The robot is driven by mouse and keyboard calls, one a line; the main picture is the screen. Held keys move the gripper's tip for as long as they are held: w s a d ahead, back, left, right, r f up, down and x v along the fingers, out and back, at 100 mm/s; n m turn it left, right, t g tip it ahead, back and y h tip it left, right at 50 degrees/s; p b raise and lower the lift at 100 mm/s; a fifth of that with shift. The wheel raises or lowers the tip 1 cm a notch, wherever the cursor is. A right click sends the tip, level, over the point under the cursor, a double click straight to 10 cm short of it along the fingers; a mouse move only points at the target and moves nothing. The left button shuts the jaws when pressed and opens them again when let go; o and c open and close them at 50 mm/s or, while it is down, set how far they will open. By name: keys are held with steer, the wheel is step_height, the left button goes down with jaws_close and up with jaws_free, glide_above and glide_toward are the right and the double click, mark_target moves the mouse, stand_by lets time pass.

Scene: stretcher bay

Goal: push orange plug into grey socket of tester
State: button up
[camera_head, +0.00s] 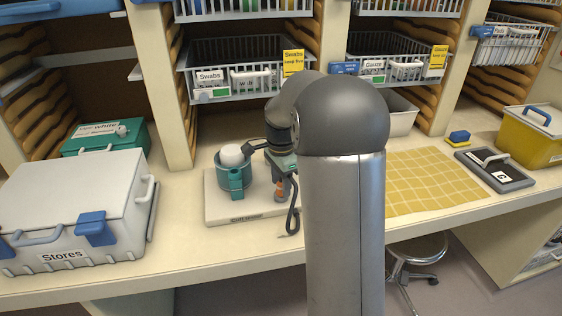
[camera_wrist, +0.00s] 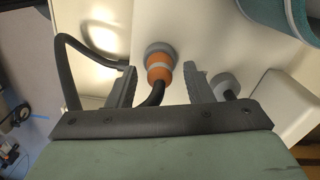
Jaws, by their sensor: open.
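The orange plug (camera_wrist: 159,72) has a pale band and a black cable at its near end. In the wrist view it stands between the finger tips of my gripper (camera_wrist: 160,68), which is open, with gaps on both sides. The plug's far end meets a round grey piece (camera_wrist: 158,51), seemingly the grey socket; how deep it sits I cannot tell. In the head view the plug (camera_head: 279,188) shows small below my gripper (camera_head: 281,167), near the right side of the pale tester board (camera_head: 222,211). My arm hides part of that area.
A teal cup (camera_head: 236,180) with a white ball (camera_head: 232,155) stands left of the plug. The black cable (camera_head: 293,220) loops to the board's right edge. A white Stores box (camera_head: 75,200) is at left, a yellow gridded mat (camera_head: 425,180) at right.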

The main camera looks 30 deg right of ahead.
mark_target(281, 183)
step_height(281, 183, up, 17)
steer(key=s+a+f+n, duration=0.5)
steer(key=s+n, duration=0.1)
steer(key=s, duration=0.2)
steer(key=s+a+f+n, duration=0.5)
steer(key=s+f+n, duration=0.1)
steer(key=s, duration=0.3)
steer(key=s+a+f+n, duration=0.5)
steer(key=s+f+n, duration=0.1)
steer(key=s, duration=0.3)
steer(key=shift+a, duration=0.35)
